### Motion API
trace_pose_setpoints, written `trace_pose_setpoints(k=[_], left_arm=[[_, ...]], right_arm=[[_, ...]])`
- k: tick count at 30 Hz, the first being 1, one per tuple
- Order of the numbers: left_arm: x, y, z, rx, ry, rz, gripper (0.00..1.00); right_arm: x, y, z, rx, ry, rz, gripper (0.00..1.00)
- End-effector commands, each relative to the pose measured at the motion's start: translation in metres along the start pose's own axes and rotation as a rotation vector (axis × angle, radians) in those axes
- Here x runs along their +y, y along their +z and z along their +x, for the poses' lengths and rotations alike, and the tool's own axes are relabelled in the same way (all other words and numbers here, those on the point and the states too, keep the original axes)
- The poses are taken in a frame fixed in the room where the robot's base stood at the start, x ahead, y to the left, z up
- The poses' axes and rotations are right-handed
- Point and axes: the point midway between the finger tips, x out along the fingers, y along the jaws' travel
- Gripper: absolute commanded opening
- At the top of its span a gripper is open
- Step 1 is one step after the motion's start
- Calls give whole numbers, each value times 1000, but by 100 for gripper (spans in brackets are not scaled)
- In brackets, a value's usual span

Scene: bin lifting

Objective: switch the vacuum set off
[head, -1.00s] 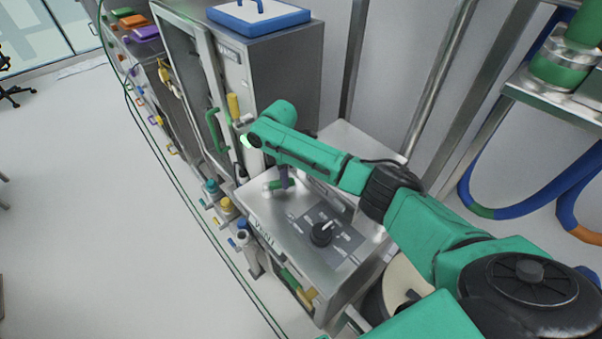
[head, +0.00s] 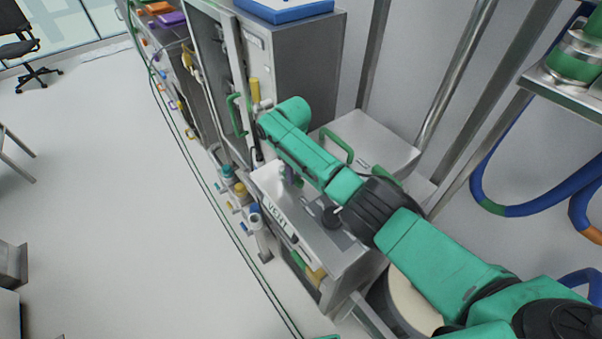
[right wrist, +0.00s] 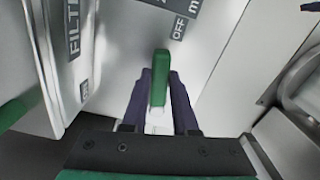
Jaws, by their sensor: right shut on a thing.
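The vacuum set is a grey metal box (head: 345,262) with a VENT label on its top edge and a black knob (head: 331,216) on top, partly behind my right arm. My right gripper (head: 287,174) is low over its far end, mostly hidden by my arm. In the right wrist view its dark purple fingers (right wrist: 159,112) are shut on a green lever (right wrist: 160,78). The lever's free end points up the picture, close to the OFF label (right wrist: 180,27). My left gripper is not in view.
A tall grey cabinet (head: 300,60) with a blue-rimmed tray on top stands behind. A box with a green handle (head: 338,145) is beside the set. Metal posts and blue hoses (head: 525,185) are at the right. The floor at left is mostly open.

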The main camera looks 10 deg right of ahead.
Motion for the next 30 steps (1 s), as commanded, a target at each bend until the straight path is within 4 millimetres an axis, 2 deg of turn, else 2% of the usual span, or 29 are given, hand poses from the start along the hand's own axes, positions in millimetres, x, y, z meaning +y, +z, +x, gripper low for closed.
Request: trace_pose_setpoints(k=[12,27,28,29,30], left_arm=[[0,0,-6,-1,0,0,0],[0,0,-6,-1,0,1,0],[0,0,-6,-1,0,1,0],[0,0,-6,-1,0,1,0],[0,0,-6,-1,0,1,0]], right_arm=[[-2,-3,-2,4,1,177,0],[-2,-4,-2,7,1,195,0],[-2,-4,-2,7,1,195,39],[-2,-4,-2,7,1,195,50],[-2,-4,-2,6,1,195,57]])
